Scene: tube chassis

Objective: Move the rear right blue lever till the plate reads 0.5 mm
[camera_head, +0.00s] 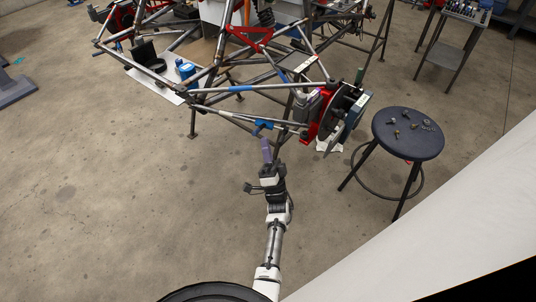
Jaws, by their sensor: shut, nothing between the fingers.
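A blue part (263,126), which looks like the lever, sits on a thin rod at the near right of the tube chassis. My gripper (266,142) reaches up from below, with its narrow purplish end just under this part. It appears shut with nothing in it. I cannot tell whether it touches the blue part. A grey-blue plate (357,112) stands upright beside the red and dark wheel hub (327,117) at the chassis's right corner. No reading on the plate can be made out from here.
The tube chassis (215,91) stands on stands at the top, with a blue band on one tube. A dark round stool (407,146) with small metal parts is right of the plate. A metal cart (447,57) is farther back.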

